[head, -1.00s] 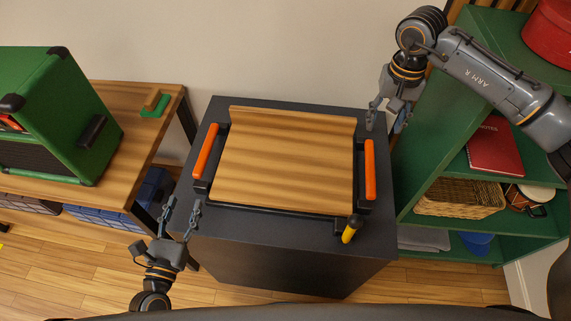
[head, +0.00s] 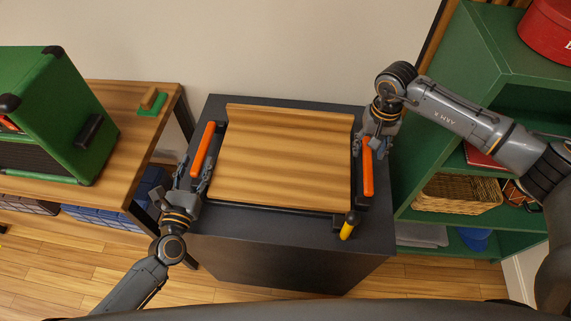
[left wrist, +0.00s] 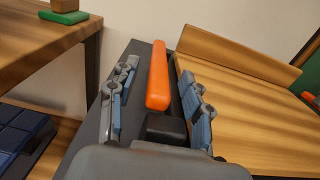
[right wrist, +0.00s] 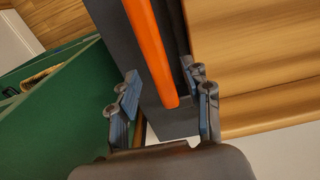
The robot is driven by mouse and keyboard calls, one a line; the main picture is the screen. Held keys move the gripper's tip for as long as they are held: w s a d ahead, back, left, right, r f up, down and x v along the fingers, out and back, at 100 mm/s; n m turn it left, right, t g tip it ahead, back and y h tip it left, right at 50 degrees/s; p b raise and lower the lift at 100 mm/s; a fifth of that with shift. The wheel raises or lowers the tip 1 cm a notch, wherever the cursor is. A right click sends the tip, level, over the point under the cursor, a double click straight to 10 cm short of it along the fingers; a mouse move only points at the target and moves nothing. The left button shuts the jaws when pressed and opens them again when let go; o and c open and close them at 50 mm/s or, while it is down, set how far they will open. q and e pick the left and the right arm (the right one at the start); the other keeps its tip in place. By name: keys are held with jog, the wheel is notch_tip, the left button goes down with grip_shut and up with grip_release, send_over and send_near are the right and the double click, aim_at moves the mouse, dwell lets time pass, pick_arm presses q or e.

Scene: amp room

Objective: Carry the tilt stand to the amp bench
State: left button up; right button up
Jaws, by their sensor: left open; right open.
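The tilt stand (head: 285,160), a wooden board with a raised back lip and an orange handle on each side, rests on a dark cabinet (head: 290,245). My left gripper (head: 194,172) is open at the near end of the left handle (head: 203,148). In the left wrist view the orange handle (left wrist: 158,78) lies between its open fingers. My right gripper (head: 374,150) is open at the far end of the right handle (head: 367,175). In the right wrist view this handle (right wrist: 150,45) runs between the open fingers. The amp bench (head: 120,180) is the wooden table at left.
A green amp (head: 55,120) stands on the bench, with a small green block with a wooden piece (head: 151,102) behind it. Green shelves (head: 430,150) with a basket (head: 455,193) stand close on the right. A yellow-tipped lever (head: 348,228) sticks out at the stand's front right.

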pick_arm(q)
jog(key=shift+w+d, duration=0.2)
jog(key=shift+w, duration=0.9)
pick_arm(e)
jog(key=shift+f, duration=1.1)
pick_arm(q)
grip_shut()
pick_arm(e)
grip_shut()
pick_arm(q)
jog(key=shift+w+r, duration=0.1)
jog(key=shift+r, duration=0.15)
pick_arm(e)
jog(key=shift+w+r, duration=0.15)
